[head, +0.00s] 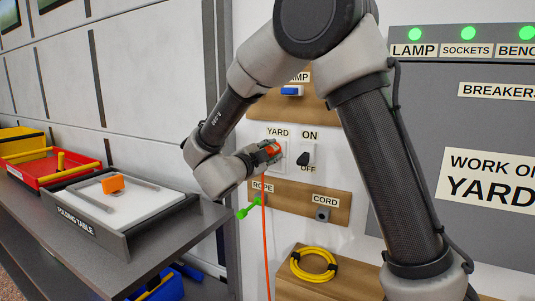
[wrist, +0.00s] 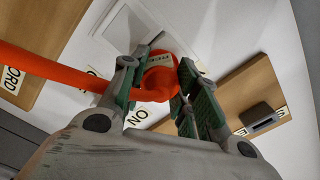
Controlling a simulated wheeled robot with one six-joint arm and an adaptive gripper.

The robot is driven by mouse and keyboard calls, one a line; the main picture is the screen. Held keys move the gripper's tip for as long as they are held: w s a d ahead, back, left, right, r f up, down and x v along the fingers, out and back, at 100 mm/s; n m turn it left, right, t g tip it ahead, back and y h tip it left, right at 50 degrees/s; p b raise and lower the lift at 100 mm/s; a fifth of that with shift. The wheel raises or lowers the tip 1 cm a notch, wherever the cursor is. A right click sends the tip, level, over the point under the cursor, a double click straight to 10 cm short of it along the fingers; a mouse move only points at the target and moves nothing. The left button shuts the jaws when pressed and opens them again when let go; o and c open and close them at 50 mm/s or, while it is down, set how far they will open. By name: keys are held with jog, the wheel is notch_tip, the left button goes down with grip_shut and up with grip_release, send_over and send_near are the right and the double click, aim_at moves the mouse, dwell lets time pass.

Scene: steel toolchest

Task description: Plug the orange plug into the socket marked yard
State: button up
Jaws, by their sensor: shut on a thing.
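The orange plug (head: 273,149) is between the fingers of my gripper (head: 266,152), which is shut on it. Its orange cord (head: 265,235) hangs straight down. In the wrist view the plug (wrist: 158,76) sits between the green finger pads of my gripper (wrist: 165,72), with the cord running off left. The white socket plate (head: 284,142) under the YARD label (head: 278,132) is right at the plug, partly hidden by my gripper. The plate also shows in the wrist view (wrist: 122,28). I cannot tell whether the plug touches the socket or is in it.
A black ON/OFF switch (head: 306,156) is just right of the socket. Wooden boards carry a blue item (head: 291,91) above and a grey cord holder (head: 322,214) below. A green item (head: 247,211) hangs near ROPE. A yellow coil (head: 314,263) lies on a wooden top.

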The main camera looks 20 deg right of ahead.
jog(key=shift+w+d, duration=0.1)
jog(key=o, duration=1.2)
jog(key=v, duration=1.2)
